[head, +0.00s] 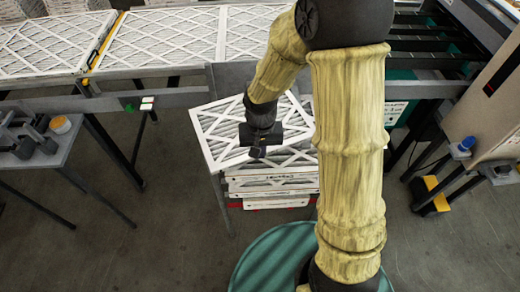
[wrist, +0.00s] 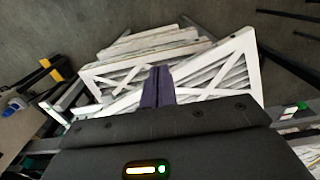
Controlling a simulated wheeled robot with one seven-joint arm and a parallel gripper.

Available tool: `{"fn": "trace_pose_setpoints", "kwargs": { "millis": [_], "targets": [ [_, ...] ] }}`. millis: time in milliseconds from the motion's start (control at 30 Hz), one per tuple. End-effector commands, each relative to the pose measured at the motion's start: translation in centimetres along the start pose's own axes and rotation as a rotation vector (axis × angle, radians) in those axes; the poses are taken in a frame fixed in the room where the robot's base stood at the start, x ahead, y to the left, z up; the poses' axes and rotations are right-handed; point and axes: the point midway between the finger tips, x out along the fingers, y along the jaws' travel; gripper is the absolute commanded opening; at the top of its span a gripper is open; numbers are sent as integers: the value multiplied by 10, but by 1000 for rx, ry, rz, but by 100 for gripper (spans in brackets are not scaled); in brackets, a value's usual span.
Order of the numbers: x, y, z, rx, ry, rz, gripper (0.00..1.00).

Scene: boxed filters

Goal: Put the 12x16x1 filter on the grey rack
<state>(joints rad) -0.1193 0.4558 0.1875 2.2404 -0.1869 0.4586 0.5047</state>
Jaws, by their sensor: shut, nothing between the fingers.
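White-framed filters with cross bracing (head: 270,186) lie in an uneven stack below my arm in the head view. The top filter (head: 215,125) is larger and partly hidden by my arm. Printing on the frames is too small to read, so I cannot tell which one is 12x16x1. My gripper (head: 258,152) is over the top filter, pointing down, shut and empty. In the wrist view its closed fingers (wrist: 158,84) appear in front of a white filter frame (wrist: 250,60); contact is unclear. Grey rack-like framing (head: 222,78) stands behind and beside the stack.
A conveyor with several large filters (head: 165,38) runs along the back. A side table (head: 38,142) with dark parts and an orange-topped tub is at left. A cardboard-coloured box (head: 490,95) and a blue-capped item (head: 466,145) are at right. Floor at front left is clear.

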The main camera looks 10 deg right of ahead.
Motion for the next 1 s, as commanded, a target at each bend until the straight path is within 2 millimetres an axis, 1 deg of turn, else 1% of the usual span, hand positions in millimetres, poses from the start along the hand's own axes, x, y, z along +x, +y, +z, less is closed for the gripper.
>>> {"fn": "trace_pose_setpoints", "kwargs": {
  "millis": [33, 167, 367, 567, 667, 767, 900, 1000],
  "targets": [
    [-5, 0, -1, 1, 4, -1, 0],
    [-12, -4, 1, -10, 1, -1, 0],
    [-13, -7, 2, -17, -1, 0, 0],
    [-15, 0, 3, -10, 7, 0, 0],
    [-22, 13, 7, -14, 29, -2, 0],
    [-33, 34, 16, -21, 69, -4, 0],
    [-50, 69, 36, -31, 141, -7, 0],
    [-58, 88, 52, -38, 188, -7, 0]
  ]
}}
